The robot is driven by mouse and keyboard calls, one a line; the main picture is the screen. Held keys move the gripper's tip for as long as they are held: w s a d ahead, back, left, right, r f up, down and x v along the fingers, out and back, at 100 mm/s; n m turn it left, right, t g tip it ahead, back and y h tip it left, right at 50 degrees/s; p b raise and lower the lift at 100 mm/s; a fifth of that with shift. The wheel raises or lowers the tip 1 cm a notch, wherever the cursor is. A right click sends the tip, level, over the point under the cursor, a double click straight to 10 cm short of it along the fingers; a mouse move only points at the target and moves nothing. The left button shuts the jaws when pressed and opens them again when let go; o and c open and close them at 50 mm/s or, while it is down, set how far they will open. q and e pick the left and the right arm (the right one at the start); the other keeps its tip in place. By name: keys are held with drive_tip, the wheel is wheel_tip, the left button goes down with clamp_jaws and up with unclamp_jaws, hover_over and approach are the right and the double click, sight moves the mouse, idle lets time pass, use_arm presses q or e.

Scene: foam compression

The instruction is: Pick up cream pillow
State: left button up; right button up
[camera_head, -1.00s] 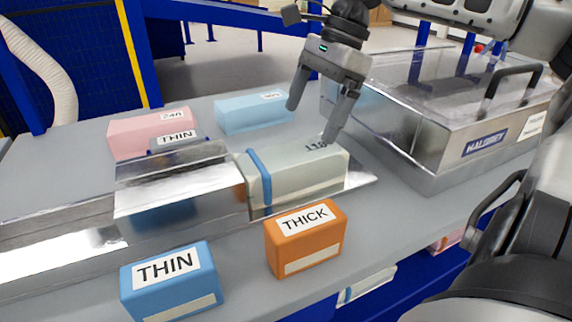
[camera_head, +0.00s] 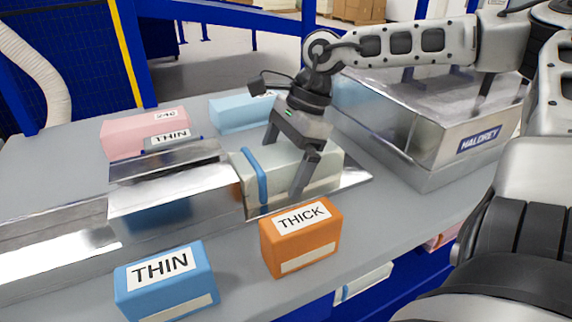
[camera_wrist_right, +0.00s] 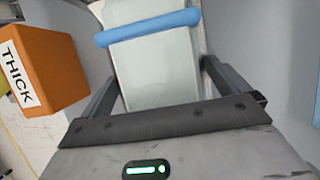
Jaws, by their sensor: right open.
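The cream pillow (camera_head: 325,170) is a pale block with a blue band near its left end. It lies on the metal tray at the right end of the metal chute. My right gripper (camera_head: 284,168) is open and straddles the pillow from above, with one finger on the near side and the other on the far side. In the right wrist view the pillow (camera_wrist_right: 155,72) lies between the two spread fingers (camera_wrist_right: 160,90), its blue band farther out. I cannot tell whether either finger touches it. My left gripper is not in view.
An orange THICK block (camera_head: 300,237) stands close in front of the pillow. A blue THIN block (camera_head: 165,282) is at the near left. Pink (camera_head: 125,138) and light blue (camera_head: 232,112) blocks stand behind.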

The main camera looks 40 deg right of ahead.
drive_tip(key=shift+c, duration=0.3)
drive_tip(key=c, duration=0.9)
drive_tip(key=shift+o, duration=0.2)
drive_tip(key=shift+r, duration=0.15)
